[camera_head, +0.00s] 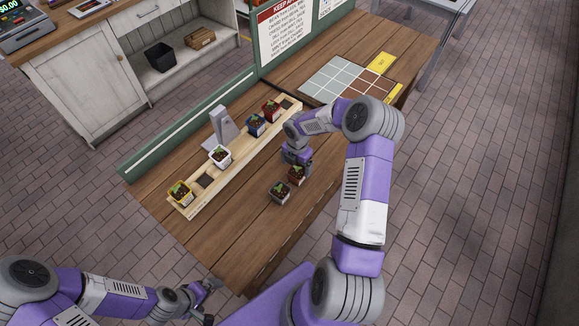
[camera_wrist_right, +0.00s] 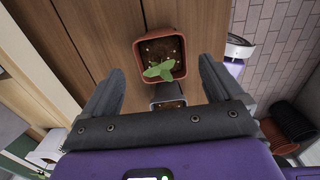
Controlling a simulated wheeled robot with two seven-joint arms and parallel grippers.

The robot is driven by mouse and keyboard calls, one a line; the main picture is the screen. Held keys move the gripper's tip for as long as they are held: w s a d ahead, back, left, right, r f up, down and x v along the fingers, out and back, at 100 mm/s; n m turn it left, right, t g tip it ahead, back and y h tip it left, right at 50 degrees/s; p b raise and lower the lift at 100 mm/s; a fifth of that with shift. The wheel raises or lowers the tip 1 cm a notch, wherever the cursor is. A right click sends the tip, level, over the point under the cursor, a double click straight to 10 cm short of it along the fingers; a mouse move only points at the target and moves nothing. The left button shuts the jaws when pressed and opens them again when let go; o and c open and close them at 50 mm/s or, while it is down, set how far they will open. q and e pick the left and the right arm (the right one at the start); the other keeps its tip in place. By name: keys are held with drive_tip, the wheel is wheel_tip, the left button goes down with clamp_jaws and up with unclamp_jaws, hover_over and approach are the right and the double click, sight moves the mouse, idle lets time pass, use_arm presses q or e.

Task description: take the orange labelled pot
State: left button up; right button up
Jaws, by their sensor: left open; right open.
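An orange-brown pot (camera_head: 297,176) with a green seedling stands on the table below my right gripper (camera_head: 297,160). In the right wrist view this pot (camera_wrist_right: 176,42) shows upright between and beyond the two open fingers of my right gripper (camera_wrist_right: 161,68), with no finger visibly touching it. No label text can be read. A greyish pot (camera_head: 281,194) stands close beside it, and its soil (camera_wrist_right: 166,96) shows partly behind the gripper body in the wrist view. My left gripper (camera_head: 207,288) is open and empty near the table's front left edge.
A wooden rack (camera_head: 206,181) on the table holds a yellow pot (camera_head: 180,194), a white pot (camera_head: 219,156), a blue pot (camera_head: 255,126) and a red pot (camera_head: 270,111), with empty slots. A grey stand (camera_head: 222,128) rises behind it. A tiled grid (camera_head: 338,78) lies at the far end.

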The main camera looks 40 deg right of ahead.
sight(297, 171)
drive_tip(key=f, duration=0.7)
drive_tip(key=shift+s+d, duration=0.1)
drive_tip(key=shift+d, duration=0.1)
drive_tip(key=c, duration=1.3)
